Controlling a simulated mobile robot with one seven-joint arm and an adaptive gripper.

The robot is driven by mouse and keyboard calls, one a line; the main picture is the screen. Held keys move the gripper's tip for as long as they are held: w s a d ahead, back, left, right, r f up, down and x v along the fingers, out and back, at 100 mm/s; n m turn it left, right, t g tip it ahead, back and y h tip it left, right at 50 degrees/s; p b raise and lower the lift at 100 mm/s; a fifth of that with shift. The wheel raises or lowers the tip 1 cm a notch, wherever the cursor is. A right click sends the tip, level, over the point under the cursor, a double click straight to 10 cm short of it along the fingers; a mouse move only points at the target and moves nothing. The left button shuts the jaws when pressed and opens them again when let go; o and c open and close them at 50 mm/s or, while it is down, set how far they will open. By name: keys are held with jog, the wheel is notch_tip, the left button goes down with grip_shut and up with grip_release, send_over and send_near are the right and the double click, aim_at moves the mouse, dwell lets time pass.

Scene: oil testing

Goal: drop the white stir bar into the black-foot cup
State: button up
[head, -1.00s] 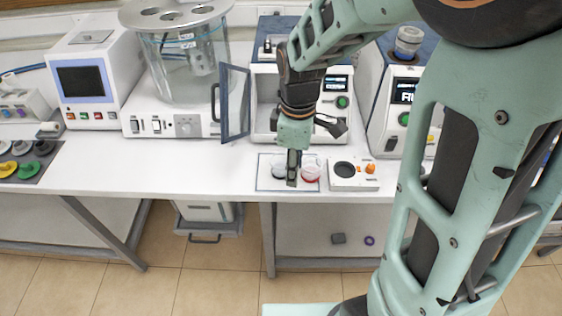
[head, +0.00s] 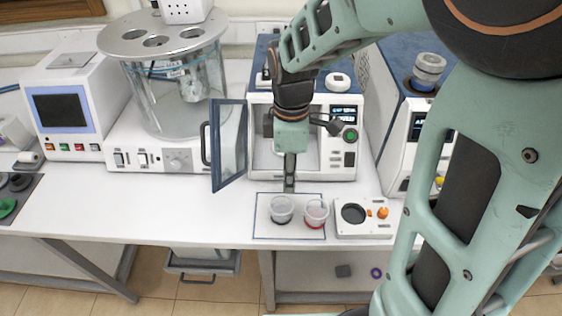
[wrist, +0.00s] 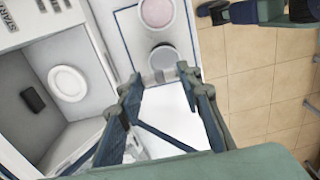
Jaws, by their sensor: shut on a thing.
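The black-foot cup (head: 281,210) is clear, has a dark base and stands upright on the blue-outlined mat (head: 262,230). It shows as a grey round cup in the wrist view (wrist: 163,58). My gripper (head: 290,187) points down just behind this cup in the head view, with its tips near the cup's far rim. In the wrist view my fingers (wrist: 160,82) are apart, with the cup just beyond them. My gripper is shut on the white stir bar, but I cannot make the bar out against the white table.
A red-foot cup (head: 316,214) stands close to the right of the black-foot cup. A small stirrer plate with an orange knob (head: 383,213) is further right. An open blue-framed door (head: 229,145) juts out on the left.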

notch_tip(320, 180, down, 4)
jog(key=shift+f+b, duration=0.1)
jog(key=shift+b, duration=1.1)
jog(key=o, duration=0.9)
jog(key=shift+w, duration=0.1)
jog(key=shift+c, duration=0.2)
notch_tip(320, 180, up, 12)
jog(key=shift+r, duration=0.15)
